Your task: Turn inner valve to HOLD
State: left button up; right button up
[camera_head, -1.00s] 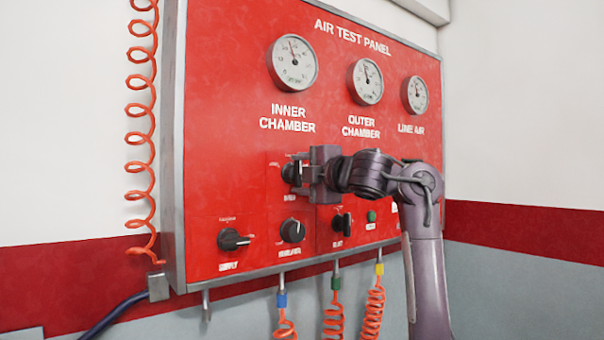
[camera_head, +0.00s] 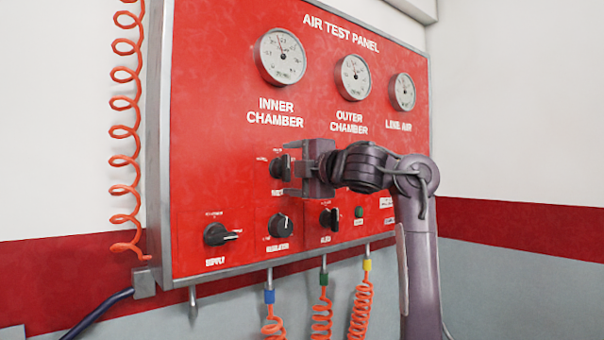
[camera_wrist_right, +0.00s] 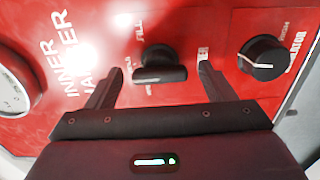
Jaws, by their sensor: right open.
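The inner valve (camera_head: 279,168) is a black knob on the red air test panel (camera_head: 215,110), below the inner chamber gauge. In the right wrist view the knob (camera_wrist_right: 160,66) lies between and just beyond my open fingers, its bar running across the picture. My right gripper (camera_head: 288,177) is open in front of the valve, with a finger above and a finger below the knob's height. In the right wrist view both fingers (camera_wrist_right: 160,82) stand apart from the knob. The lettering around the knob is partly hidden and too blurred to read fully. My left gripper is not in view.
The supply knob (camera_head: 219,234), regulator knob (camera_head: 280,226) and another black knob (camera_head: 328,218) sit below. A green button (camera_head: 359,212) is to their right. Coiled orange hoses (camera_head: 321,318) hang under the panel; another coil (camera_head: 125,130) hangs at left.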

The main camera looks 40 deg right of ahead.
jog(key=s+b, duration=0.1)
jog(key=s, duration=0.5)
jog(key=shift+a, duration=0.25)
jog(key=shift+c, duration=0.3)
